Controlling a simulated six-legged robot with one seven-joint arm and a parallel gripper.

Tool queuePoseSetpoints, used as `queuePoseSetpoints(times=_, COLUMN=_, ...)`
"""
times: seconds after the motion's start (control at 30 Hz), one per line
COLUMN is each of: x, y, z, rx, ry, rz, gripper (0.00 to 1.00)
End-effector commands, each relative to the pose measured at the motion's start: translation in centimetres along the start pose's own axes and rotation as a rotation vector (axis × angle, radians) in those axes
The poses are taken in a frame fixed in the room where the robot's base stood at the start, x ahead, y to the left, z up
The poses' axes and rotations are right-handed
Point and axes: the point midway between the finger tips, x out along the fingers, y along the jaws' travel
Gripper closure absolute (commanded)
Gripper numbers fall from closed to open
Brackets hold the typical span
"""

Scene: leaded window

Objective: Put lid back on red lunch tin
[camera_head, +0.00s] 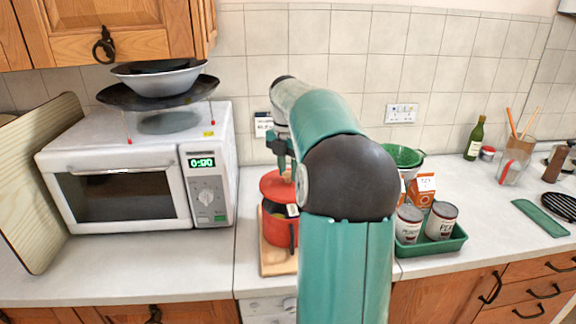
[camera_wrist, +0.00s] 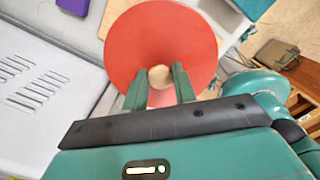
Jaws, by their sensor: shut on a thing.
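The round red lid (camera_wrist: 160,35) fills the upper middle of the wrist view. My gripper (camera_wrist: 158,80) has its two green fingers closed on the pale knob (camera_wrist: 160,76) at the lid's centre. In the head view the lid (camera_head: 276,185) shows just over the red lunch tin (camera_head: 283,232), with a dark band between them. I cannot tell whether lid and tin touch. The tin stands upright on a wooden board (camera_head: 268,262). My arm hides its right side in the head view, and the lid covers it in the wrist view.
A white microwave (camera_head: 135,170) with bowls stacked over it stands close on the left. Right of my arm, a green tray (camera_head: 432,243) holds cans and an orange carton (camera_head: 422,188). Bare worktop (camera_head: 490,220) lies further right. The tiled wall is behind.

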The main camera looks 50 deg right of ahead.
Motion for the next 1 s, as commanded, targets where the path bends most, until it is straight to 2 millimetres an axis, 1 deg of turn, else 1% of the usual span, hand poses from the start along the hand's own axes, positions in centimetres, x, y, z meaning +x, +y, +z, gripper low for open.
queuePoseSetpoints(times=0.3, x=2.9, y=0.0, z=-0.1, rx=0.003, ry=0.001, rz=0.0, gripper=0.99)
queuePoseSetpoints(times=0.5, x=4.4, y=0.0, z=-0.3, rx=0.003, ry=0.001, rz=0.0, gripper=0.99)
queuePoseSetpoints(times=0.7, x=5.0, y=0.1, z=-0.3, rx=0.004, ry=0.0, rz=0.0, gripper=0.99)
queuePoseSetpoints(times=1.0, x=5.0, y=0.1, z=-0.3, rx=0.004, ry=0.0, rz=0.0, gripper=0.99)
